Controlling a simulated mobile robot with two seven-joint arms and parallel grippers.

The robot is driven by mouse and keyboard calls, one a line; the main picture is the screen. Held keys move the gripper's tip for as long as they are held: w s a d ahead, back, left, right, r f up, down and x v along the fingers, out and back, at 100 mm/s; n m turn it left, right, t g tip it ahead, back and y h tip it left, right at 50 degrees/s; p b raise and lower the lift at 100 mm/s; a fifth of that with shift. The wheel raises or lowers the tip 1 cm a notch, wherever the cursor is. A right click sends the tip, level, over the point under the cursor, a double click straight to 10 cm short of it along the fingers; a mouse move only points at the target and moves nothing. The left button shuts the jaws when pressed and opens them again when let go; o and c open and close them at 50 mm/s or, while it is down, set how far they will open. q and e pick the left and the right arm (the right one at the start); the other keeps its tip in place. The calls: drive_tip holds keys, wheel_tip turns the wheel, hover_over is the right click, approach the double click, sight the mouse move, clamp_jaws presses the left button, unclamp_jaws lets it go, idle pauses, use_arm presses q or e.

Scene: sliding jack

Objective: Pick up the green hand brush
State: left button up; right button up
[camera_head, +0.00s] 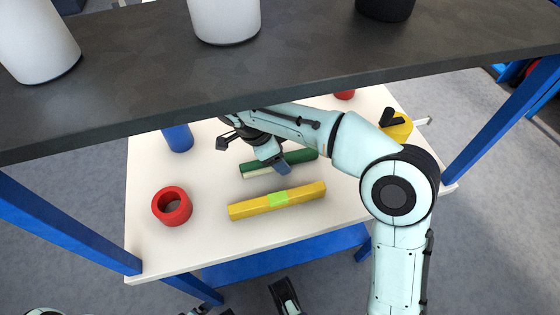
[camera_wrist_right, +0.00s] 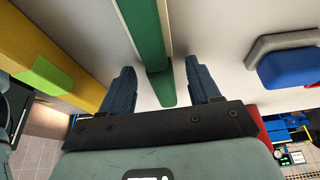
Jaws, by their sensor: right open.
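The green hand brush (camera_head: 300,156) lies on the white tabletop under the dark shelf, behind a yellow bar. Its pale bristle side faces the front in the head view. My right gripper (camera_head: 275,161) is over the middle of the brush and hides part of it. In the right wrist view the brush (camera_wrist_right: 146,30) runs between the two spread blue-grey fingers of my right gripper (camera_wrist_right: 161,85), with a gap on each side. The green end reaches in between the fingertips.
The yellow bar (camera_head: 305,194) with a light green patch lies parallel in front. A red ring (camera_head: 172,206) and a blue object (camera_head: 178,138) are left; a yellow object (camera_head: 397,128) is right. The dark shelf (camera_head: 300,75) overhangs the tabletop (camera_head: 205,245), bearing white containers (camera_head: 222,18).

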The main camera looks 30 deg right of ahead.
clamp_jaws()
